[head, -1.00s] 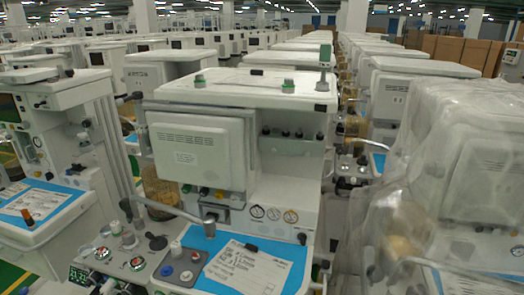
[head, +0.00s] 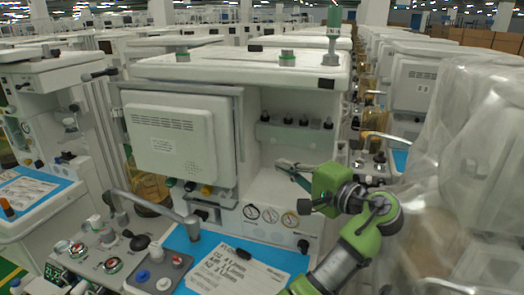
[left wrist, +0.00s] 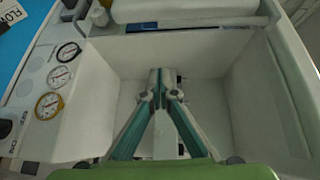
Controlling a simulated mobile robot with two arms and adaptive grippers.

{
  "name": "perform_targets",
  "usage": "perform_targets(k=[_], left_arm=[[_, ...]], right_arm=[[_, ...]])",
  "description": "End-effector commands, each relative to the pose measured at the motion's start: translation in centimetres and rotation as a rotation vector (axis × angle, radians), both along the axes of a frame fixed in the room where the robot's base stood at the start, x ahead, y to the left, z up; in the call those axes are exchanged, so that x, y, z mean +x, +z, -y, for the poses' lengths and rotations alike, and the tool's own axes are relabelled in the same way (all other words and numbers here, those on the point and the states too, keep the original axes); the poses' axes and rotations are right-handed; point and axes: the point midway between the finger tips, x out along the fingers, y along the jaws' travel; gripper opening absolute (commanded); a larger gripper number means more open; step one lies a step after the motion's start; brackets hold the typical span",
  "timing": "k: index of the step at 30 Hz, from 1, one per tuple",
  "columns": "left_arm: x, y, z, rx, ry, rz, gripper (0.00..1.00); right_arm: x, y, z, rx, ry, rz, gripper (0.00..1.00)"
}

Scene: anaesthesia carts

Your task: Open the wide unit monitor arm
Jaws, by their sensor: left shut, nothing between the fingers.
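The wide unit is the white anaesthesia cart (head: 290,75) in the middle of the head view. Its monitor (head: 178,140), a white panel with its vented back towards me, is at the cart's left front. A grey upright bracket (head: 238,135) runs along the monitor's right edge; the joint of the monitor arm behind the panel is hidden. My left gripper (head: 281,165) is green, its fingers shut and empty, right of the monitor at the cart's open recess. In the left wrist view the closed fingertips (left wrist: 160,78) point into the white recess. My right gripper is not in view.
Gauges (head: 270,215) and a blue work surface (head: 205,244) with a printed sheet lie below the recess. A curved grey handle (head: 160,208) rises at the left front. A plastic-wrapped cart (head: 465,160) stands close on the right. Other carts crowd behind.

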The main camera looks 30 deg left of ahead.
Motion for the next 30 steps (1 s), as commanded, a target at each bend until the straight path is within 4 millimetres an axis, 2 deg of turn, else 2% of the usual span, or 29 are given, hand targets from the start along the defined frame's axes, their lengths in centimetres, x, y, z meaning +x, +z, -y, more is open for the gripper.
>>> perform_targets(k=[3, 8, 12, 21, 30], left_arm=[[0.1, 2.5, 0.5, 0.058, 0.027, 0.015, 0.00], [0.3, 3.6, -0.4, 0.079, 0.040, 0.018, 0.00], [1.0, 3.7, -2.7, 0.079, 0.041, 0.018, 0.00], [2.9, 3.8, -9.0, 0.077, 0.040, 0.017, 0.00], [-0.3, 3.4, -8.8, 0.074, 0.036, 0.018, 0.00]], right_arm=[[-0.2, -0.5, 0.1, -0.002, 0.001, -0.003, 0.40], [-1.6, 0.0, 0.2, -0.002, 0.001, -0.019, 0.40], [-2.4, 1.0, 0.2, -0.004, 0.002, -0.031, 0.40], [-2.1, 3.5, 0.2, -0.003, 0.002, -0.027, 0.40], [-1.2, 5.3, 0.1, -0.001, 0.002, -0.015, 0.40]])
